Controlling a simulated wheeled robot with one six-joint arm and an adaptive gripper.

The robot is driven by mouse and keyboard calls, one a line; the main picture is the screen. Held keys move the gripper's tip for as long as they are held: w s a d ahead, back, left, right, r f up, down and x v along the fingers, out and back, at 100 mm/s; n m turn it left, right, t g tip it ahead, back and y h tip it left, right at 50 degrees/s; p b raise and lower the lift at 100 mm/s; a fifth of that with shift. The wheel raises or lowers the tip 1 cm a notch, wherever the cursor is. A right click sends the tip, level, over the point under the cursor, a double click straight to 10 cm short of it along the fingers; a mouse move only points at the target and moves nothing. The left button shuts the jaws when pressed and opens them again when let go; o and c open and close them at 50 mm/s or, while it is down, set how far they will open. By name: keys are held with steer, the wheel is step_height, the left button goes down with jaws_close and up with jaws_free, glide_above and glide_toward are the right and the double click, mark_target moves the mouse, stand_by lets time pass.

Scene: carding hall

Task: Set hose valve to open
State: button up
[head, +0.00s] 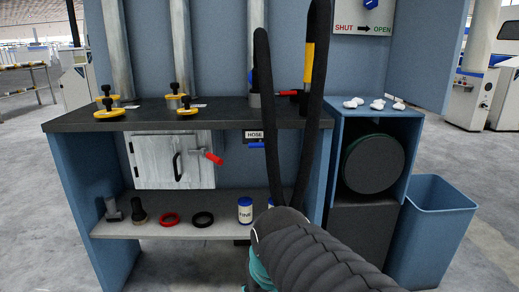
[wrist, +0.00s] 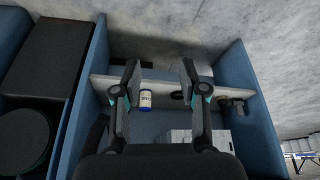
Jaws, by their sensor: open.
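A black-and-white HOSE label (head: 254,134) is on the front of the bench, right of the white cabinet door. A small blue lever (head: 256,145) lies about level just below it; its valve body is partly hidden by dark strips in front. In the wrist view my gripper (wrist: 160,66) is open and empty, its fingers apart above the lower shelf and a blue-and-white can (wrist: 145,99). The hose valve cannot be made out there.
A sign (head: 362,28) reads SHUT, arrow, OPEN. Yellow handwheels (head: 109,112) and another red handle (head: 288,93) are on the bench top (head: 75,121). The lower shelf (head: 120,232) holds rings and cans. A blue bin (head: 430,225) stands right.

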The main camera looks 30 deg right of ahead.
steer(key=w+d+f+m+y+b, duration=0.1)
steer(key=w+d+m+y+b, duration=0.15)
steer(key=w+d+m, duration=0.8)
steer(key=m+t+y+b, duration=0.1)
steer(key=m+t+y, duration=0.2)
steer(key=t+y, duration=0.5)
glide_toward(266, 145)
steer(key=shift+g+y, duration=0.5)
steer(key=shift+y, duration=0.05)
steer(key=x, duration=0.4)
steer(key=b+x, duration=0.1)
steer(key=x, duration=0.7)
steer(key=shift+w+d, duration=0.35)
steer(key=shift+d, duration=0.05)
jaws_close()
